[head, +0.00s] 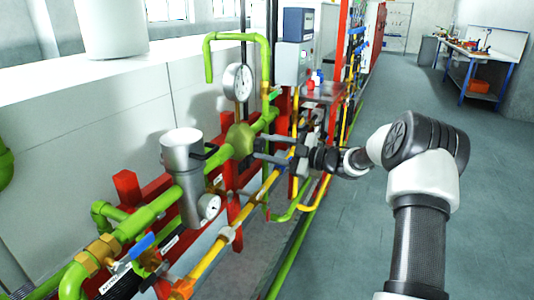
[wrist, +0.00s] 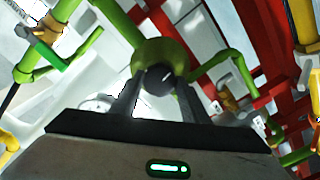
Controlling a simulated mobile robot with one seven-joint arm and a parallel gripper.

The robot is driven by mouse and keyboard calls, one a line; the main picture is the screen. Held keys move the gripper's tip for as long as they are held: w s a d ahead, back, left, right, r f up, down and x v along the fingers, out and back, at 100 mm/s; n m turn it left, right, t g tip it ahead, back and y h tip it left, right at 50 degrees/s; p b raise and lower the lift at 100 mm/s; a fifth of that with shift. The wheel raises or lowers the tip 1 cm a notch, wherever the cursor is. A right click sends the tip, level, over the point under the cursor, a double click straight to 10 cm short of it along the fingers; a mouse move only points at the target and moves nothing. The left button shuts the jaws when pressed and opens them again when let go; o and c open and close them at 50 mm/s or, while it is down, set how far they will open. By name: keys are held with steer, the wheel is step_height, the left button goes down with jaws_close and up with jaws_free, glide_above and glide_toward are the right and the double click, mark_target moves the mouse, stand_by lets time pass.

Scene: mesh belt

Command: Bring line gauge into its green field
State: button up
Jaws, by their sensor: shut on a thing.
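A round white-faced gauge (head: 237,82) stands upright on the green pipe at centre left in the head view. Its needle and any green field are too small to read. Below it, a bulbous green valve body (head: 240,139) sits in the green pipe. My gripper (head: 262,146) reaches it from the right. In the wrist view, the fingers of my gripper (wrist: 158,82) close on a dark round knob (wrist: 159,77) in front of the green valve body (wrist: 165,52). The fingers partly hide the knob's sides. The knob has a small light mark.
A second gauge (head: 209,206) sits lower left beside a silver cylinder (head: 182,152). A blue-handled valve (head: 137,247), yellow pipe (head: 207,258) and red frame posts (head: 127,187) crowd the line. Grey floor (head: 345,235) is free at right; a workbench (head: 470,55) stands far back.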

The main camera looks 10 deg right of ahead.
stand_by(0.4)
steer(key=o, duration=1.1)
steer(key=shift+c, duration=0.2)
steer(key=p+v, duration=0.1)
steer(key=v, duration=1.6)
steer(key=shift+s+d+p, duration=0.15)
steer(key=shift+d+p, duration=0.05)
steer(key=shift+p, duration=0.1)
